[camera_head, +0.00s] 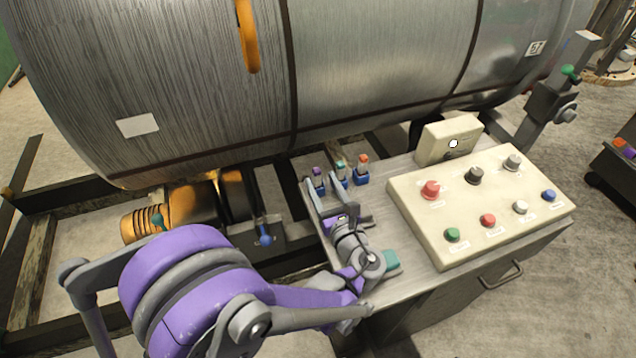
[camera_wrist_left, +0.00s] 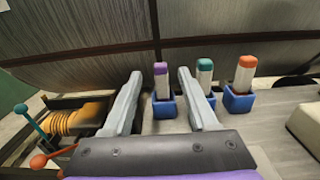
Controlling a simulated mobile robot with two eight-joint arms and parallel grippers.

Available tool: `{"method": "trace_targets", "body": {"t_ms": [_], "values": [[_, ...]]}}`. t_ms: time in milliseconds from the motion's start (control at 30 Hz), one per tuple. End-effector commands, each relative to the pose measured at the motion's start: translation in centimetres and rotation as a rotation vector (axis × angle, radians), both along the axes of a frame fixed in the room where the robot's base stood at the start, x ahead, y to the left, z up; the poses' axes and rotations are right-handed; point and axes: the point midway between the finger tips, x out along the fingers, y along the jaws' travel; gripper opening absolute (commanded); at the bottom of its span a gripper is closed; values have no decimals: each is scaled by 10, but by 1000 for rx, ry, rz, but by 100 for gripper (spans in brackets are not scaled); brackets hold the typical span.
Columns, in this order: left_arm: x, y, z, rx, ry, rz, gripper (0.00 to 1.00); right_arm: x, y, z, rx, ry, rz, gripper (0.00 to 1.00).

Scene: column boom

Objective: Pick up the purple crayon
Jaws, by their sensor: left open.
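The purple crayon (camera_head: 317,172) stands upright in a small blue holder at the back of the metal bench top, a pale stick with a purple tip. It also shows in the left wrist view (camera_wrist_left: 161,82). My left gripper (camera_head: 321,184) is open and empty, reaching toward it from the front. In the left wrist view the two grey fingers (camera_wrist_left: 159,73) frame the purple crayon, one on each side in the picture. I cannot tell how far ahead of the fingertips it stands. My right gripper is not in view.
A teal crayon (camera_wrist_left: 204,76) and an orange crayon (camera_wrist_left: 244,76) stand in blue holders to the right. A cream button panel (camera_head: 440,215) and a cream box (camera_head: 450,140) are further right. A large metal drum (camera_head: 380,60) looms behind.

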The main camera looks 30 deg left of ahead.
Motion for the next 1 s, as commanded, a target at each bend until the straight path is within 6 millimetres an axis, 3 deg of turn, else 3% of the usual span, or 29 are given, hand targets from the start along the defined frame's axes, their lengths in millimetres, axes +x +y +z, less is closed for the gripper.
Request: {"method": "trace_targets", "body": {"t_ms": [100, 333, 667, 967, 1000], "values": [[1, 2, -17, 0, 0, 1, 59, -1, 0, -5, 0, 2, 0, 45], [13, 16, -13, -1, -1, 2, 59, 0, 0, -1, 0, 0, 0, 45], [45, 54, -13, -1, 0, 3, 59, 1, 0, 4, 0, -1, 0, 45], [49, 57, -14, -2, -1, -1, 59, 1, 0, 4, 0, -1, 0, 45], [49, 57, -14, -2, -1, -1, 55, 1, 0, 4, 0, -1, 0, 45]]}}
